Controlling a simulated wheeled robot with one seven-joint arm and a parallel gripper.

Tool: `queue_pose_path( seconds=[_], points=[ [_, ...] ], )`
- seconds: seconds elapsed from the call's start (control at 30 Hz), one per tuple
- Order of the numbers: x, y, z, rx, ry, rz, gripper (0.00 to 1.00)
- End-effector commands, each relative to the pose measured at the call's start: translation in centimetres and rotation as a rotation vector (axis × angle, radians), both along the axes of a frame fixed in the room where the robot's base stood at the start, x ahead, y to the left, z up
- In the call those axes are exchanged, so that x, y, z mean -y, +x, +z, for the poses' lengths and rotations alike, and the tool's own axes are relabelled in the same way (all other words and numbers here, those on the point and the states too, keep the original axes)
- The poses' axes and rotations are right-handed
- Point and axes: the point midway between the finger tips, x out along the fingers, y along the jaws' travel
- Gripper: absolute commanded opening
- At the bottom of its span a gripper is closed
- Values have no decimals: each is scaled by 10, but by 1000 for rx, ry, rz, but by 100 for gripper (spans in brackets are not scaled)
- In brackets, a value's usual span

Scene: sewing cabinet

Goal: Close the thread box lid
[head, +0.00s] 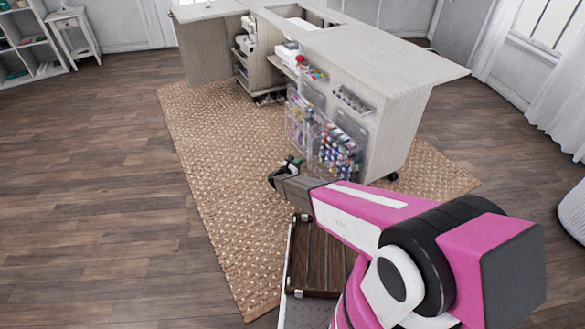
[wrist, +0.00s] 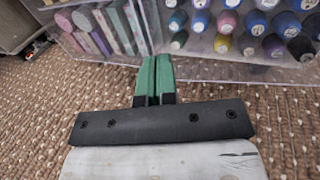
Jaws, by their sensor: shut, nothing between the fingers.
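The thread box (head: 338,153) is a clear container full of colored spools, low on the front of the sewing cabinet. In the wrist view its clear lower wall (wrist: 235,70) and several spools fill the upper right. I cannot clearly tell the lid from the other clear panels, or how far open it is. My gripper (head: 284,165) is in front of and left of the box in the head view. In the wrist view my gripper's green fingers (wrist: 155,60) are shut together and empty, pointing at the gap between the thread box and the clear bin to its left.
The clear bin with flat colored items (wrist: 100,28) stands left of the thread box. The sewing cabinet (head: 400,120) stands on a woven rug (head: 205,165), its worktop extending right. A cabinet door (head: 205,50) is swung out at left. Rug and floor at left are clear.

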Motion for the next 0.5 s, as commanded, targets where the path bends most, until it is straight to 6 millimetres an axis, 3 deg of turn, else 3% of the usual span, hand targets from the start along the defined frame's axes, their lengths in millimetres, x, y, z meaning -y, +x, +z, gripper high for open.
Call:
queue_pose_path(
  seconds=[0.2,0.5],
  points=[
    [18,26,-2,-1,-1,0,0],
    [25,35,-1,-1,0,1,0]
  ],
)
